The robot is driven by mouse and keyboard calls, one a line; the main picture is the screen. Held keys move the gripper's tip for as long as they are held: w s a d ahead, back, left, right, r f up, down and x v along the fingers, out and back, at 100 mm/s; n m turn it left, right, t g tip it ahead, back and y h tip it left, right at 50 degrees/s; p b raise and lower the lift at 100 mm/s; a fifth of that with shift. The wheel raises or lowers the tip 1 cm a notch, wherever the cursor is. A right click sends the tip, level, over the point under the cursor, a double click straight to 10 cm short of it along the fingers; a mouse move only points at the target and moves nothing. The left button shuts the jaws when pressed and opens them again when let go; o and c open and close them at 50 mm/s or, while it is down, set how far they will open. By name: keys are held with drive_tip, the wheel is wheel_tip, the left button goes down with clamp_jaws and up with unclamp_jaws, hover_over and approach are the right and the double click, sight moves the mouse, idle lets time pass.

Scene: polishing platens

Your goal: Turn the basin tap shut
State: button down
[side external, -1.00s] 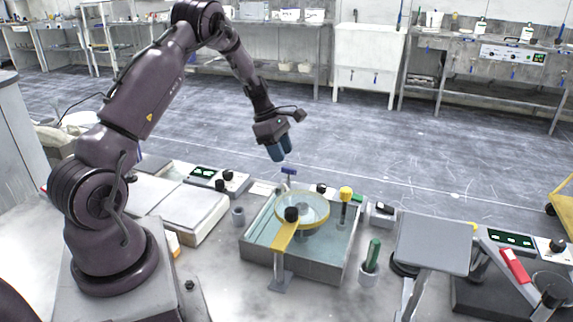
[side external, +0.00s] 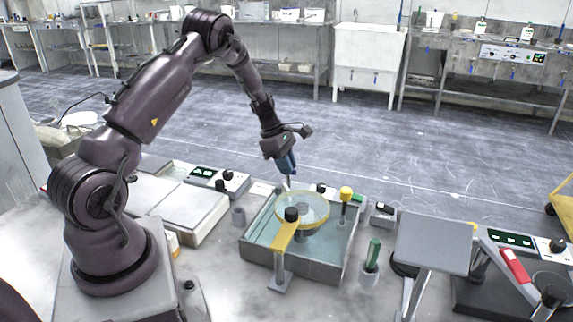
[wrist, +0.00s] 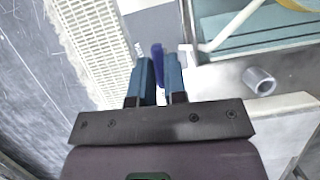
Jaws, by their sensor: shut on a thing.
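The basin tap's blue handle (wrist: 157,52) stands between the blue fingers of my gripper (wrist: 159,70) in the wrist view. The gripper is shut on it. A pale spout (wrist: 226,32) runs from beside the handle over the basin (wrist: 245,46). In the side view my gripper (side external: 288,168) points down at the back edge of the basin (side external: 315,266). There the fingers hide the handle, and only a small part of the tap's post shows below them. I cannot tell from these views whether water runs.
A round yellow-rimmed platen (side external: 320,221) sits in the basin, with a yellow arm and black knob (side external: 291,214) over it. A yellow-topped post (side external: 346,194) stands at the basin's right. A green-handled tool (side external: 373,254) stands at front right.

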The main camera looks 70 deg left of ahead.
drive_tip(key=shift+m, duration=0.3)
drive_tip(key=m+g, duration=0.1)
drive_tip(key=m, duration=0.2)
drive_tip(key=shift+w+a+m+h, duration=0.1)
drive_tip(key=shift+m+h, duration=0.2)
drive_tip(key=shift+h, duration=0.1)
drive_tip(key=m+g, duration=0.2)
drive_tip(key=m, duration=0.2)
drive_tip(key=shift+w+m, duration=0.1)
drive_tip(key=shift+m, duration=0.2)
drive_tip(key=m+g, duration=0.2)
drive_tip(key=m, duration=0.2)
drive_tip(key=shift+w+m, duration=0.15)
drive_tip(key=shift+m, duration=0.15)
drive_tip(key=shift+r+m+g+y, duration=0.1)
drive_tip(key=shift+m+g+y, duration=0.45)
drive_tip(key=shift+m, duration=1.25)
drive_tip(key=c, duration=1.2)
unclamp_jaws()
drive_tip(key=shift+o, duration=0.2)
drive_tip(key=shift+w, duration=0.1)
drive_tip(key=v, duration=1.1)
drive_tip(key=shift+r, duration=0.4)
